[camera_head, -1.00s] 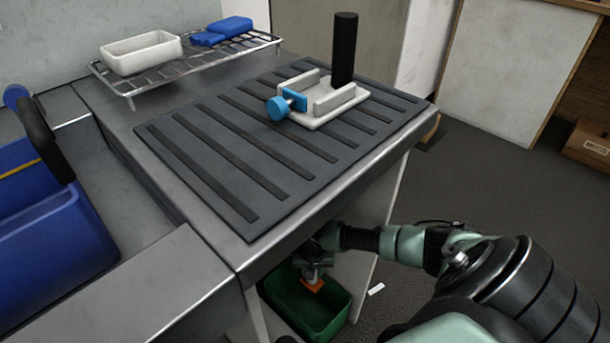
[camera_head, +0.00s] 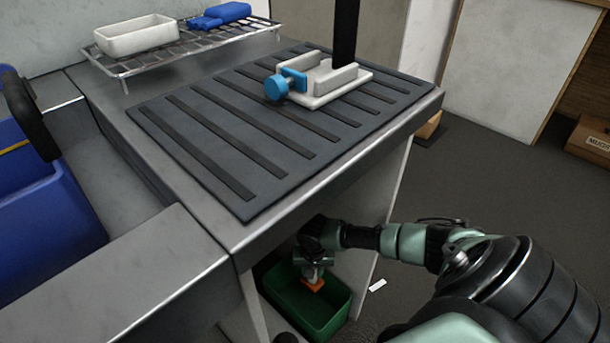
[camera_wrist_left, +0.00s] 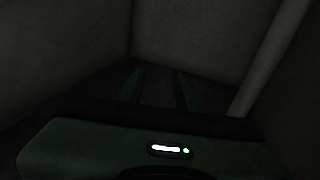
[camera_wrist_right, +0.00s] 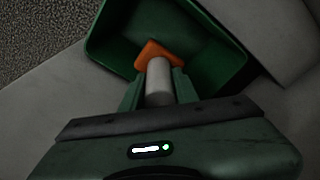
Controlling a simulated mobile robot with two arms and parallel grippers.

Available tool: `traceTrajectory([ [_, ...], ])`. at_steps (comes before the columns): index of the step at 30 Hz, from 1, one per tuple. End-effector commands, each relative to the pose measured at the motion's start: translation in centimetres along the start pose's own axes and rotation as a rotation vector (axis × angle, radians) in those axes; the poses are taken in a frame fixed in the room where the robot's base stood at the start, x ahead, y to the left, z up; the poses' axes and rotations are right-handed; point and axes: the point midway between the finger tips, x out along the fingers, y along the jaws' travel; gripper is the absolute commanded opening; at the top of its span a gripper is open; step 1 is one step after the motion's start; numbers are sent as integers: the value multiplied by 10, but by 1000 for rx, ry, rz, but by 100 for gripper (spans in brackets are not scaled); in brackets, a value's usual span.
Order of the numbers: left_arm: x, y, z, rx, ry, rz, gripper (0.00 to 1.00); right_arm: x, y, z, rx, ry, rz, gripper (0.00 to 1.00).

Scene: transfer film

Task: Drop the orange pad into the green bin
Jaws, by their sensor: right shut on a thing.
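The orange pad (camera_head: 313,285) is at the end of a pale round handle (camera_wrist_right: 158,82), and it also shows in the right wrist view (camera_wrist_right: 160,52). My right gripper (camera_wrist_right: 157,88) is shut on the handle. It holds the pad over the opening of the green bin (camera_head: 333,318), below the counter edge. In the right wrist view the bin's inside (camera_wrist_right: 205,62) lies beyond the pad, and I cannot tell the exact height between them. My left gripper (camera_wrist_left: 160,88) is open and empty in a dark space; the head view does not show it.
The counter holds a ribbed dark mat (camera_head: 215,135) with a white fixture (camera_head: 330,88) and a blue knob (camera_head: 277,87). A wire rack (camera_head: 190,55) carries a white tray (camera_head: 135,35) and blue items. A blue container (camera_head: 45,215) stands left. A cabinet panel (camera_head: 375,220) stands beside the bin.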

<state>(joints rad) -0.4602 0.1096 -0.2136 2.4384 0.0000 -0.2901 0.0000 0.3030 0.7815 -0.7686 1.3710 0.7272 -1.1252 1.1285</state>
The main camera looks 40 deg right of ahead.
Motion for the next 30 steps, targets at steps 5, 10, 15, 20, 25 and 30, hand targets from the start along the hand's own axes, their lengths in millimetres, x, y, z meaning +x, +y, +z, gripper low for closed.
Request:
traceTrajectory([
  [5,0,1,-8,-1,42,2,36,2,0,0,0,0,0,0],
  [10,1,1,-10,-2,50,3,36,1,0,0,0,0,0,0],
  [15,1,1,-9,-1,48,3,36,1,0,0,0,0,0,43],
  [20,0,1,-9,-1,48,3,36,1,0,0,0,0,0,55],
  [25,0,1,-9,-1,48,2,36,2,0,0,0,0,0,55],
  [30,0,0,-2,0,4,0,36,-3,0,0,0,0,0,55],
])
